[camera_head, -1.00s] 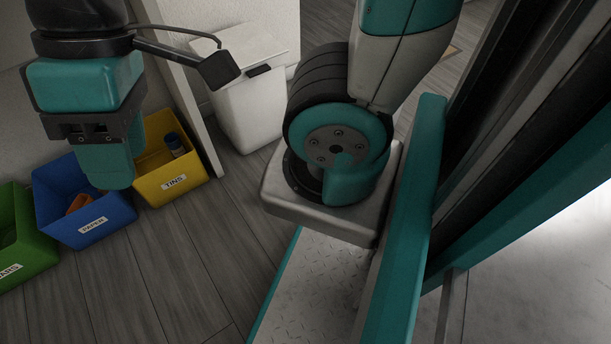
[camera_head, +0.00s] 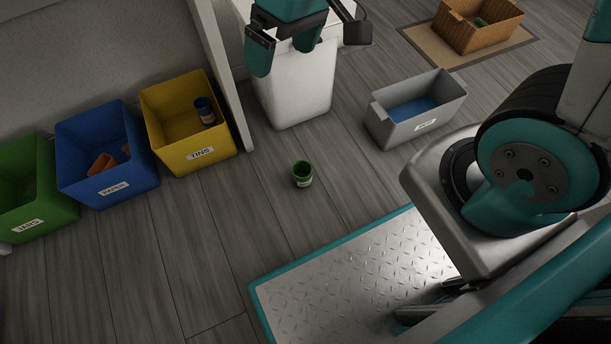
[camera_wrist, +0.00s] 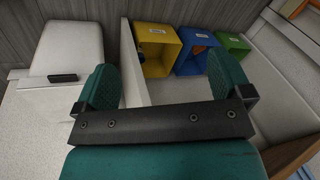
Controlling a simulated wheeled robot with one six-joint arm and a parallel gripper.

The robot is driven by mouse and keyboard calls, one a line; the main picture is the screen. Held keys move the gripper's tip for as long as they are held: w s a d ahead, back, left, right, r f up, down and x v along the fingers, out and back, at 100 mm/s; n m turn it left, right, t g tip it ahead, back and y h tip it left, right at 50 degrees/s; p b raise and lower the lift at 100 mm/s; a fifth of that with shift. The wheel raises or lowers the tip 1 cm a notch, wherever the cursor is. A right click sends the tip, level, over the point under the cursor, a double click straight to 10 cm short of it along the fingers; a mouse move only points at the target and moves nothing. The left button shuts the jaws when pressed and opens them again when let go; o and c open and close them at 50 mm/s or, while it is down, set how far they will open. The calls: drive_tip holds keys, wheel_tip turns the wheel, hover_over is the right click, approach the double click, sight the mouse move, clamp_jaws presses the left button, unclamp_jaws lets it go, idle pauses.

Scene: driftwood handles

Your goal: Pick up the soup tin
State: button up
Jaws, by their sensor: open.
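A small green tin with a pale label (camera_head: 302,174), which looks like the soup tin, stands on the floor in front of the bins in the head view. Its label is too small to read. My gripper (camera_head: 283,48) is raised at the top of the head view, in front of the white bin and apart from the tin. In the wrist view my gripper (camera_wrist: 165,82) is open, with nothing between its fingers. The green tin does not show in the wrist view.
Yellow TINS bin (camera_head: 187,163), holding a blue tin (camera_head: 205,111), stands beside the blue PAPER bin (camera_head: 70,180) and green JARS bin (camera_head: 30,222). A white bin (camera_head: 296,92), grey bin (camera_head: 388,132) and wicker basket (camera_head: 478,38) stand behind. Floor around the tin is clear.

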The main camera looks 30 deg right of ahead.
drive_tip(key=w+f+m+h+b, duration=0.15)
drive_tip(key=w+f, duration=0.45)
drive_tip(key=f, duration=0.7)
drive_tip(key=h+b, duration=0.2)
drive_tip(key=b, duration=0.1)
hover_over(301, 173)
drive_tip(key=s, duration=0.2)
wheel_tip(301, 173, down, 27)
drive_tip(key=f+b, duration=0.3)
drive_tip(key=f, duration=0.2)
drive_tip(key=f+b, duration=0.3)
drive_tip(key=f, duration=0.2)
drive_tip(key=shift+w+a+f+b, duration=0.1)
drive_tip(key=shift+a+f+b, duration=0.1)
drive_tip(key=shift+b, duration=0.15)
wheel_tip(301, 173, down, 6)
drive_tip(key=b, duration=0.5)
drive_tip(key=shift+a+f, duration=0.15)
drive_tip(key=shift+f, duration=0.05)
drive_tip(key=shift+r, duration=0.1)
drive_tip(key=c, duration=1)
